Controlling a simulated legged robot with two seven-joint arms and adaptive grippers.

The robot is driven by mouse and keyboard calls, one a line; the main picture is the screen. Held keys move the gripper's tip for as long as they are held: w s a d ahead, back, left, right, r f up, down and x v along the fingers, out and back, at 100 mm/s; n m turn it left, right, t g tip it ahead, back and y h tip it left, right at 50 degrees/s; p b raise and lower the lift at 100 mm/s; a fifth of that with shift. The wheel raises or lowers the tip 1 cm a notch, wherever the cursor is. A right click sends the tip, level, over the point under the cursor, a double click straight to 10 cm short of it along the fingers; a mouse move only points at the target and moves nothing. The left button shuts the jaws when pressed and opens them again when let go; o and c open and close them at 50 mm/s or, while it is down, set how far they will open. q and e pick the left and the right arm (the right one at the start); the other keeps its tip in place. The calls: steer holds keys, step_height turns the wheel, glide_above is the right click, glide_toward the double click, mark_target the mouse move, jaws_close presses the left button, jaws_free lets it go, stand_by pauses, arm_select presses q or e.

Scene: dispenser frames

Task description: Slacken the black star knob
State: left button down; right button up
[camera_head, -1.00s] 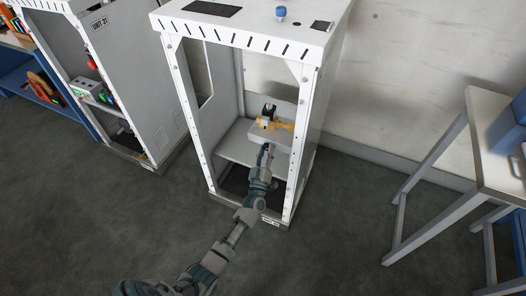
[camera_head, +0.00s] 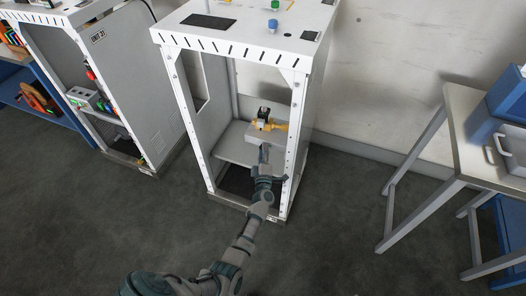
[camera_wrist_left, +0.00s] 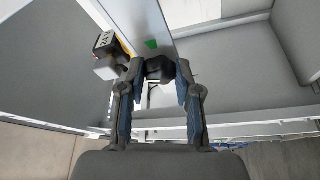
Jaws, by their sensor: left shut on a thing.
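My right gripper is in neither view.
The white dispenser frame (camera_head: 182,110) has posts on both sides of my arm. A second cabinet (camera_head: 130,75) stands left, a table (camera_head: 464,150) right. The floor between is clear.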

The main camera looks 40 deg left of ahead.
arm_select(q)
steer(key=shift+s+a+r, duration=0.1)
steer(key=shift+a, duration=0.2)
steer(key=c, duration=0.9)
jaws_free()
steer(key=shift+a, duration=0.1)
steer(key=shift+o, duration=0.5)
steer(key=shift+f, duration=0.2)
